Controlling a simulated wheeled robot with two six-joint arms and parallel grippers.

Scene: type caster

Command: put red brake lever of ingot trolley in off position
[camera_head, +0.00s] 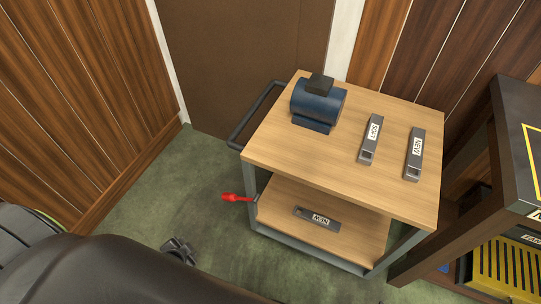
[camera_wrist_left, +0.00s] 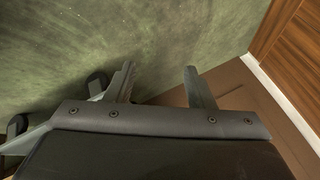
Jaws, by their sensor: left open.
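The ingot trolley (camera_head: 275,165) has a wooden top, a wooden lower shelf and a grey metal frame. Its red brake lever (camera_head: 234,197) sticks out to the left from the trolley's left side, below the dark push handle (camera_head: 240,130). My left gripper (camera_head: 178,247) is low in the head view, left of and below the lever and apart from it; my dark arm hides part of it. In the left wrist view the gripper (camera_wrist_left: 160,78) is open with nothing between its fingers. The lever is not visible there. My right gripper is not in view.
A blue motor-like block (camera_head: 318,103) and two labelled ingots (camera_head: 371,140) (camera_head: 414,155) lie on top. Another ingot (camera_head: 317,218) lies on the lower shelf. A dark table (camera_head: 480,180) stands close at right. Green floor (camera_head: 150,205) is free left of the trolley.

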